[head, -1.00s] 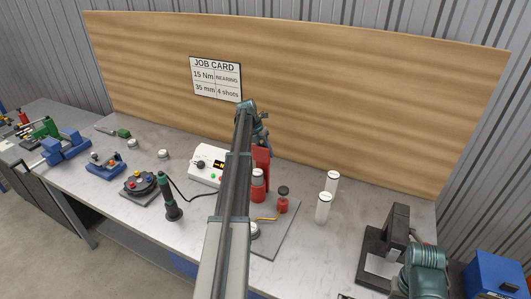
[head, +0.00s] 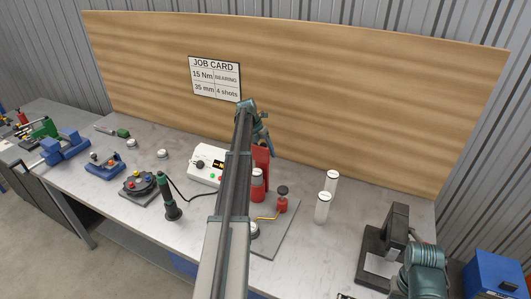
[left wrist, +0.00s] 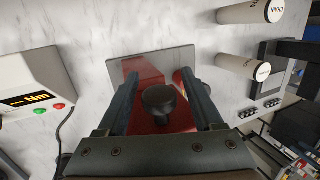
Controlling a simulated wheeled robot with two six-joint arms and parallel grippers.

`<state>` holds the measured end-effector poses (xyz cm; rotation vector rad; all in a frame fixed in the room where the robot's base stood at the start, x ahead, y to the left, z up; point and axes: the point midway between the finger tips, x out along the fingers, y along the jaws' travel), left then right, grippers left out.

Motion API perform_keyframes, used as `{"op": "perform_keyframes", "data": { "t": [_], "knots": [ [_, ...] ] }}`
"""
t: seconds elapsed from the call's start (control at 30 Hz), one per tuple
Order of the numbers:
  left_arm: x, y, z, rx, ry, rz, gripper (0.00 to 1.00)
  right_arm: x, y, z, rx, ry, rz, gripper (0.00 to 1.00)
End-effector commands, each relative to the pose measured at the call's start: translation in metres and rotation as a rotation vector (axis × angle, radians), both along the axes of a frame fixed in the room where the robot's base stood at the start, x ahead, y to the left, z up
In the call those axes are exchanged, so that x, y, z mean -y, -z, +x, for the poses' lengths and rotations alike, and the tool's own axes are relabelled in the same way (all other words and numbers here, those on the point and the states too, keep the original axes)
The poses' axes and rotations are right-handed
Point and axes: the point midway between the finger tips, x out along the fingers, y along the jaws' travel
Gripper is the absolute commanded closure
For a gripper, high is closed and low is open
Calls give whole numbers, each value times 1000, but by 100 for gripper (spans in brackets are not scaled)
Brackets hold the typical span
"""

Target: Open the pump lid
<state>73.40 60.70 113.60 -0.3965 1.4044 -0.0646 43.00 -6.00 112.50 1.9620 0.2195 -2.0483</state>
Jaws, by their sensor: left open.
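The pump stands on a grey plate (head: 285,237) on the bench, with a red upright part (head: 262,157) and a red cylinder with a dark knob on top (head: 283,191). Beside it is another red cylinder (head: 257,187), partly hidden by my left arm. My left gripper (head: 265,143) is by the top of the red upright part. In the left wrist view the open fingers (left wrist: 158,92) stand either side of a black knob (left wrist: 158,102) above red parts (left wrist: 140,70). I cannot tell whether they touch it. Which part is the lid is unclear. My right gripper is out of view.
A white control box (head: 207,163) stands left of the pump. Two white cartridges (head: 323,207) stand to its right. A black press-like stand (head: 388,245) is further right. A wooden backboard (head: 330,110) rises behind.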

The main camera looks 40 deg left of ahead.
Motion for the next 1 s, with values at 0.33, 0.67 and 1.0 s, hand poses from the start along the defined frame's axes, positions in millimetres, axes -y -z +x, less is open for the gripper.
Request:
{"op": "perform_keyframes", "data": {
  "t": [0.33, 0.67, 1.0],
  "knots": [
    [-5, -18, -3, 0, -1, 0, 32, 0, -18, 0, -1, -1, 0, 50],
    [-17, -66, -11, 0, -1, 0, 32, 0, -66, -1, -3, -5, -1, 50],
    [-31, -110, -20, 0, 0, 0, 32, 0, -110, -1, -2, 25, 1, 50]
  ]
}}
